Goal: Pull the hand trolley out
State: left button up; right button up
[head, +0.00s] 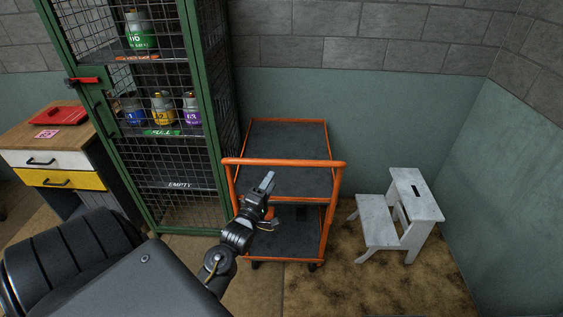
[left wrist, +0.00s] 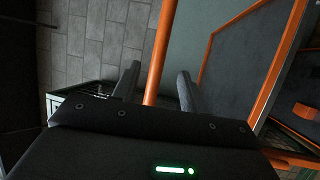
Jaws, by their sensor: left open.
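The hand trolley has an orange tubular frame and dark grey shelves. Its push handle (head: 300,163) faces me in the head view, with the upper shelf (head: 290,140) behind it and the lower shelf (head: 285,238) below. My left gripper (head: 267,183) is open near the handle, in front of the trolley. In the left wrist view, an orange bar (left wrist: 163,45) of the trolley runs between the two spread fingers of the gripper (left wrist: 158,85). The fingers do not appear closed on it; contact cannot be told. My right gripper is not in view.
A green mesh cage (head: 205,90) with several coloured cans stands left of the trolley. A white step stool (head: 375,225) stands to its right. A wooden drawer desk (head: 50,160) is far left. Walls close off the back and right; the floor right of the trolley's front is bare.

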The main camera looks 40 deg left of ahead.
aim_at(282, 163)
pick_arm(q)
jog(key=p+x, duration=0.2)
jog(key=x, duration=0.7)
jog(key=shift+w, duration=0.15)
grip_shut()
